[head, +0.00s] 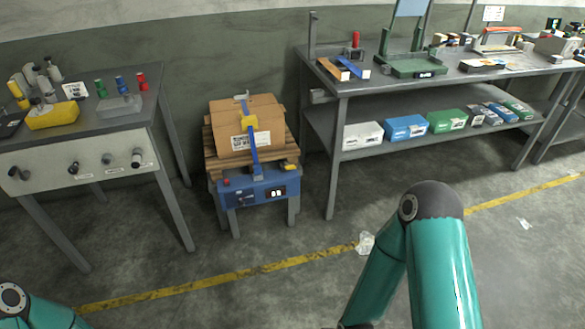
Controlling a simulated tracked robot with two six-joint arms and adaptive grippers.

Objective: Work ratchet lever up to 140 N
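A cardboard carton (241,116) sits on a wooden pallet (221,164) on a small blue stand (259,184) in the middle of the head view. The stand's front has a small dark display (277,192) that seems to read 0 N, too small to be sure. My left and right arms show at the bottom, well short of the stand. Neither gripper is visible.
A grey table (108,122) with bottles and a yellow box (52,116) stands left. A workbench (435,82) with a lower shelf of coloured boxes stands right. A yellow floor line (210,280) crosses the open floor before the stand. Crumpled clear film (365,243) lies near my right arm.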

